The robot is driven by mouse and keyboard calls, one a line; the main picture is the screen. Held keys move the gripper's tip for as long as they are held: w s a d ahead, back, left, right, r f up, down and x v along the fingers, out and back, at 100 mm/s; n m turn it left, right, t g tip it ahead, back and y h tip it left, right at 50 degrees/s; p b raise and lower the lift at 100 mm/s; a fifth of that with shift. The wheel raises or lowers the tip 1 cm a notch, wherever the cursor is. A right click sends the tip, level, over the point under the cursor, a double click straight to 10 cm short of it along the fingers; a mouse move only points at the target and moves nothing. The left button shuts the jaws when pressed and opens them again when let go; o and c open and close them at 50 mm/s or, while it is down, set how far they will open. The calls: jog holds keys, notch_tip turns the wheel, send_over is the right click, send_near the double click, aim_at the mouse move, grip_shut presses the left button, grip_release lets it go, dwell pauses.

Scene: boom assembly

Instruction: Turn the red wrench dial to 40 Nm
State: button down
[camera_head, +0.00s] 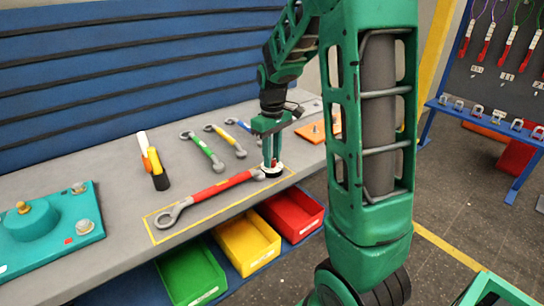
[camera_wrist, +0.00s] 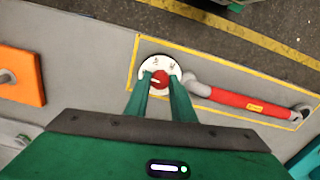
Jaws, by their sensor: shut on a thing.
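The red wrench (camera_head: 218,188) lies on the bench inside a yellow outlined rectangle. It also shows in the wrist view (camera_wrist: 243,101), to the right of my gripper. Its dial (camera_wrist: 159,70) is a white disc with dark marks and a red knob (camera_wrist: 160,79) in the middle. In the head view the dial (camera_head: 271,172) is at the wrench's right end. My gripper (camera_wrist: 160,84) points down over the dial, with its two green fingers on either side of the red knob, shut on it. The fingers hide part of the disc, and its numbers are too small to read.
Green, yellow and blue wrenches (camera_head: 203,150) lie behind the red one. An orange plate (camera_head: 313,131) is to the right, and a teal block (camera_head: 55,235) is at the left. Green, yellow and red bins (camera_head: 247,245) sit below the bench's front edge.

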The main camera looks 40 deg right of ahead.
jog(key=m, duration=1)
jog(key=shift+m, duration=0.3)
jog(key=shift+a, duration=0.1)
dwell(0.3)
jog(key=c, duration=1.5)
grip_release()
jog(key=shift+r, duration=0.3)
notch_tip(320, 180, up, 10)
jog(key=shift+w+r, duration=0.1)
